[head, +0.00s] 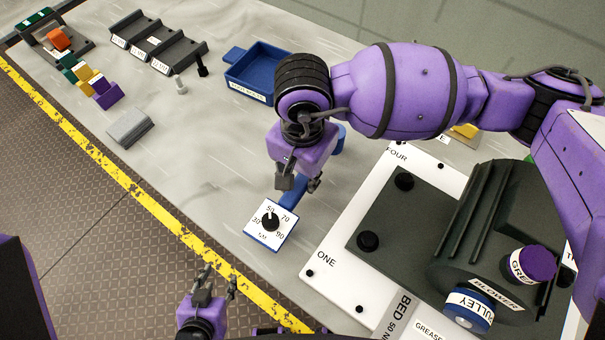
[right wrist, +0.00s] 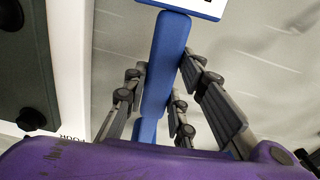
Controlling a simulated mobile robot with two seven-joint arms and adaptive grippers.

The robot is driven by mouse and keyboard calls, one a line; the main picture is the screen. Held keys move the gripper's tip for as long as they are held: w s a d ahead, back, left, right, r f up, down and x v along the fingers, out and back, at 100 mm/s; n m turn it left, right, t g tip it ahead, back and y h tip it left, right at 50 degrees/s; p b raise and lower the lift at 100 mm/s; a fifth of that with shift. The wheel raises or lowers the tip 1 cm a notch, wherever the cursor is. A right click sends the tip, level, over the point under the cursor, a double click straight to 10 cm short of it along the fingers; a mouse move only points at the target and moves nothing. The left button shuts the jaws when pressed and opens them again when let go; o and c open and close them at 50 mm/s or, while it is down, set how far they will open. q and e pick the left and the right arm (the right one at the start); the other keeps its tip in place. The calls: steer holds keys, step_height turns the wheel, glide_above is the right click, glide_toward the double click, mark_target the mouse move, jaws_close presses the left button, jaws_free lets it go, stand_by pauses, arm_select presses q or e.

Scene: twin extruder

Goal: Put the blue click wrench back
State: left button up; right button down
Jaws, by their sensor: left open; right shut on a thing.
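The blue click wrench (head: 293,191) has a blue bar and a white square dial plate (head: 262,236) marked 30, 50, 70 and 90 with a black knob. My right gripper (head: 298,185) is shut on the blue bar. In the right wrist view the wrench (right wrist: 165,65) runs between the fingers, with the plate's edge at the top. I cannot tell whether the wrench is clear of the table. My left gripper (head: 217,277) is open and empty, low at the front, beyond the table's yellow-striped edge.
A dark machine with a blower (head: 490,215) stands on a white plate (head: 335,250) at right. A blue tray (head: 236,84), a dark labelled rack (head: 180,53), a grey block (head: 130,127) and coloured blocks (head: 88,76) stand further left. The table left of the wrench is clear.

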mark_target(303, 179)
steer(key=c, duration=1.5)
jaws_free()
steer(key=shift+o, duration=0.2)
steer(key=shift+f, duration=0.15)
step_height(303, 179, up, 8)
steer(key=shift+f+b, duration=0.15)
steer(key=shift+b, duration=0.35)
